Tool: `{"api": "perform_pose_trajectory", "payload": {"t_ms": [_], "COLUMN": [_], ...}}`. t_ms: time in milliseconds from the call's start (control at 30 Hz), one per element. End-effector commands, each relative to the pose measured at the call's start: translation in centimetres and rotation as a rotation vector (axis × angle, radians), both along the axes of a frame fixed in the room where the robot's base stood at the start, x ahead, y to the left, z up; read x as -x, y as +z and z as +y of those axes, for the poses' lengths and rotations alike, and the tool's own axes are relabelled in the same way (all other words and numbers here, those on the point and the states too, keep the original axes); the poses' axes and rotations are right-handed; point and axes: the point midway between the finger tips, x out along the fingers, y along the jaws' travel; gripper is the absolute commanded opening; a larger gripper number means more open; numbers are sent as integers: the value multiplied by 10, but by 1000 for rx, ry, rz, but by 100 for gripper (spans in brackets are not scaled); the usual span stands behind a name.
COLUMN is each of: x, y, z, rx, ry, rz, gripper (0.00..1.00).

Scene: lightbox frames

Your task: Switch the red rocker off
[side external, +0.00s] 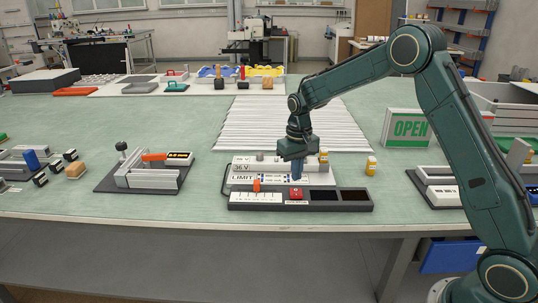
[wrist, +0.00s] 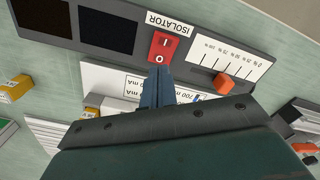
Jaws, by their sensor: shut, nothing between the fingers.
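The red rocker (side external: 296,193) sits on the dark control panel (side external: 340,207) at the table's front. In the wrist view the red rocker (wrist: 165,46) carries the marks I and O, beside the label ISOLATOR (wrist: 170,22). My gripper (side external: 297,178) is shut and empty, pointing down just at the rocker. In the wrist view my gripper's fingertips (wrist: 158,72) lie at the O end of the rocker. I cannot tell whether they touch it, nor which end is pressed in.
An orange slider (side external: 256,184) with a printed scale stands left of the rocker, and two dark windows (side external: 322,195) lie right of it.

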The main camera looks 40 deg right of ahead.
Motion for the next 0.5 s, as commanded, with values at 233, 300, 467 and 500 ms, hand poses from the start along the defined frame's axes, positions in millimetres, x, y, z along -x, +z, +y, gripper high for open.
{"api": "perform_pose_trajectory", "payload": {"t_ms": [233,300,467,500], "x": [0,0,0,0], "y": [15,18,28,30], "z": [0,0,0,0], "rx": [0,0,1,0], "ry": [0,0,0,0], "rz": [-1,-1,-2,-1], "gripper": [0,0,0,0]}}
